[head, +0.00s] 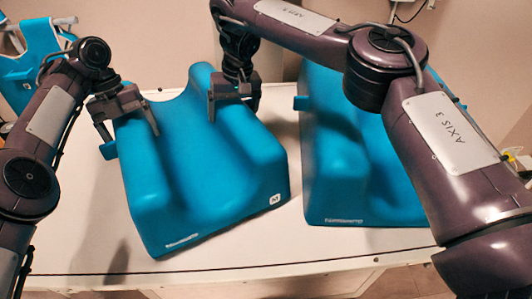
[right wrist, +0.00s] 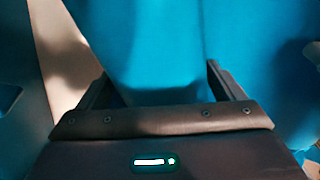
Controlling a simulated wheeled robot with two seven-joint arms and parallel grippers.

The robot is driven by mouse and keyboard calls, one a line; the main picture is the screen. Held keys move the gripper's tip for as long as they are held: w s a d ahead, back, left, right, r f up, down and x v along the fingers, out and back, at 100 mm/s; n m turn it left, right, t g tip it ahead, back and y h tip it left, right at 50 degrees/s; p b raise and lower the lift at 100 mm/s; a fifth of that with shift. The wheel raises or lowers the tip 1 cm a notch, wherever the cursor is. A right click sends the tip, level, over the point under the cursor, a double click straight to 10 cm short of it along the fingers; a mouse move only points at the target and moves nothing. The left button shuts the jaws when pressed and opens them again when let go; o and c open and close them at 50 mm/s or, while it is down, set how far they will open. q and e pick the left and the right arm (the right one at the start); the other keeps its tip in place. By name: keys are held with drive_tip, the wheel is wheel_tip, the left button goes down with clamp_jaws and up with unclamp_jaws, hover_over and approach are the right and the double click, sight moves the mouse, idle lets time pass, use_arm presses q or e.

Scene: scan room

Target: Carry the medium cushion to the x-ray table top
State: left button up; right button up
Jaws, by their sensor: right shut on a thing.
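A blue moulded cushion (head: 202,170) with a small square white label at its front right corner sits on a white top in the head view. I take it for the medium cushion; the label is too small to read surely. My right gripper (head: 233,108) is shut on the cushion's rear right part, one finger on each side. The right wrist view shows the blue cushion (right wrist: 155,60) between the fingers of this gripper (right wrist: 165,92). My left gripper (head: 127,128) is at the rear left corner, its fingers spread apart with blue wall between them. Contact there is unclear.
A second, larger blue cushion (head: 335,165) stands close by on the right, partly behind my right arm. Another blue cushion (head: 35,60) is at the far left back. The white top (head: 80,235) has free room at the front left. A wall stands behind.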

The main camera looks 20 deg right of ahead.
sight(124, 119)
use_arm(q)
drive_tip(key=shift+d+f+b, duration=0.1)
drive_tip(key=shift+f+b, duration=0.4)
drive_tip(key=shift+f, duration=0.25)
use_arm(e)
drive_tip(key=shift+w+f, duration=0.1)
drive_tip(key=shift+f, duration=0.55)
use_arm(q)
drive_tip(key=o, duration=1.3)
use_arm(e)
drive_tip(key=o, duration=1.4)
drive_tip(key=shift+c, duration=0.2)
use_arm(q)
drive_tip(key=shift+v, duration=3.75)
use_arm(e)
drive_tip(key=r, duration=0.4)
drive_tip(key=s+d+r, duration=0.1)
drive_tip(key=r, duration=0.6)
drive_tip(key=shift+s+d+r, duration=0.25)
drive_tip(key=shift+d+r, duration=0.05)
drive_tip(key=shift+r, duration=0.1)
